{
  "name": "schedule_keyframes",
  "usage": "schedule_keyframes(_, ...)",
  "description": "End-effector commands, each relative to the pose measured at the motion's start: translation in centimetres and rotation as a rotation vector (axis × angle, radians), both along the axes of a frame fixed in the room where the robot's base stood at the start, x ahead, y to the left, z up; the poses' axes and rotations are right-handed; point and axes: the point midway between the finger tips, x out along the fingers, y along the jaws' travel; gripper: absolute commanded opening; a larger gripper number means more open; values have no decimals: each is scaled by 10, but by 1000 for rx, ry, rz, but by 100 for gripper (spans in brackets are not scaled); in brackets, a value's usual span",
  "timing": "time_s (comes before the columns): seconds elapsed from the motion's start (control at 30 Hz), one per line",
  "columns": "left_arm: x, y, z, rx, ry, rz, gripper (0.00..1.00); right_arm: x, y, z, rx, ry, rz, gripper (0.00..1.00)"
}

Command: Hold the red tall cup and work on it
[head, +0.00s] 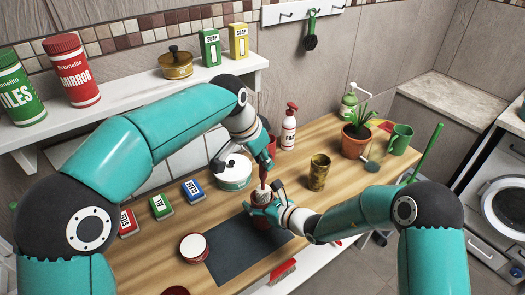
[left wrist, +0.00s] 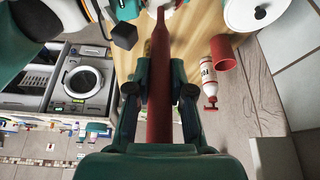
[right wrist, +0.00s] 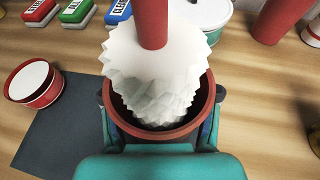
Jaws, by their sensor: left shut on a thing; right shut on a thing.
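The red tall cup (right wrist: 165,136) is in my right gripper (head: 262,203), its mouth facing up in the right wrist view; most of its outer wall is hidden by the fingers. My right gripper is shut around it above the dark mat (head: 230,258). My left gripper (head: 267,172) is shut on the red handle (left wrist: 160,62) of a brush. The brush's white bristle head (right wrist: 155,80) is partly inside the cup's mouth, with its upper part above the rim. The handle points up out of the cup.
Behind the grippers stand a white pot (head: 234,180), another red cup (left wrist: 222,55) and a red-and-white bottle (head: 289,130). A gold tumbler (head: 319,174) and potted plant (head: 355,140) are to the right. A red-and-white tin (head: 193,247) is at the mat's left edge.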

Motion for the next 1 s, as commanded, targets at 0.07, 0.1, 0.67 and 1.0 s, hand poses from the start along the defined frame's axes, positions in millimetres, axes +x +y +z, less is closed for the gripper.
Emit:
schedule_keyframes(0.07, 0, 1, -7, 1, 2, 1, 0, 0, 0, 0, -1, 1, 0, 22)
schedule_keyframes(0.1, 0, 1, -10, 1, 2, 1, 0, 0, 0, 0, -1, 1, 0, 22)
schedule_keyframes(0.67, 0, 0, -54, 0, 1, 1, 0, 0, 0, 0, -1, 1, 0, 22)
schedule_keyframes(1.0, 0, 0, -66, 0, 0, 0, 0, 0, 0, 0, -1, 1, 0, 22)
